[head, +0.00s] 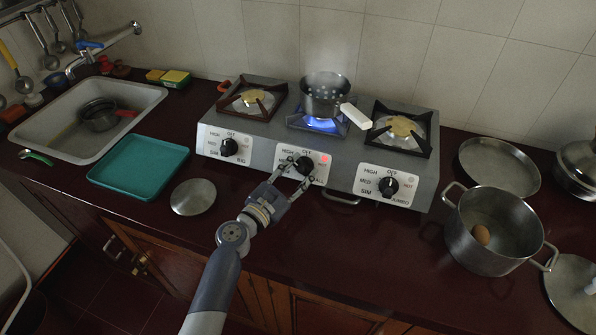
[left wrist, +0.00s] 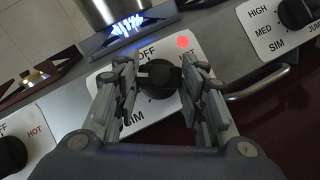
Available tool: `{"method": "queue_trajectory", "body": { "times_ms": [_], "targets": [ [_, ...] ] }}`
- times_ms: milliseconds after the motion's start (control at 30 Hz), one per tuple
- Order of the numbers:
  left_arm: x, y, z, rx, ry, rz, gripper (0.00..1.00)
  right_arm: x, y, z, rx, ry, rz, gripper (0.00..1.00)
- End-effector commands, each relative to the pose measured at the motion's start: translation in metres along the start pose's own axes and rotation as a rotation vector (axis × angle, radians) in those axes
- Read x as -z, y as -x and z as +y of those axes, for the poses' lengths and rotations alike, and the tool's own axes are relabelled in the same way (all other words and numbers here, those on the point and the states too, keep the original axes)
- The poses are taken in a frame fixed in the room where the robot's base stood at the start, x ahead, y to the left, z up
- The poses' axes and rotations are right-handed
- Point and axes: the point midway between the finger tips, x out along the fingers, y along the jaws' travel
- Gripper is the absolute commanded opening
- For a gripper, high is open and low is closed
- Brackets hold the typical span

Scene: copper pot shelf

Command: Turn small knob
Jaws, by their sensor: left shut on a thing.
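The small knob (head: 304,165) is the black middle knob on the front panel of the grey stove; its label ends in "ALL". It also shows in the left wrist view (left wrist: 160,78), with its plate reading OFF at the top. My left gripper (head: 295,178) reaches it from the front, its fingers on either side of the knob and shut on it. The gripper also shows in the left wrist view (left wrist: 160,92). The red HOT light (left wrist: 183,42) beside the knob is lit. A blue flame (head: 322,124) burns on the middle burner. The fingers partly hide the label. My right gripper is out of view.
A steaming pot (head: 325,99) with a white handle stands on the middle burner. Other knobs (head: 229,147) (head: 388,187) sit on each side. A large pot (head: 474,243) with an egg stands right; a teal tray (head: 138,169) and lid (head: 193,197) lie left.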

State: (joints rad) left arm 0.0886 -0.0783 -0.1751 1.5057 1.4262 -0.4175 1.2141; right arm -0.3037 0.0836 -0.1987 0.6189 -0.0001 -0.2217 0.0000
Motion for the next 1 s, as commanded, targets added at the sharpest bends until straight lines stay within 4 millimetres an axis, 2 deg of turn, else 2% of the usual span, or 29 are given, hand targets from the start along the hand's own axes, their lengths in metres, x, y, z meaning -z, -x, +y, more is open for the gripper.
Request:
{"method": "queue_trajectory", "body": {
  "times_ms": [367, 1000],
  "targets": [
    [-0.001, 0.0, 0.003, 0.058, -0.092, 0.0, 0.14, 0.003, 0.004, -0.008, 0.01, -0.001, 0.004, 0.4],
    [-0.004, -0.002, 0.008, 0.375, -0.567, 0.001, 0.14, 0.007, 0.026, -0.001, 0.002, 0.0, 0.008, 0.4]
  ]
}}
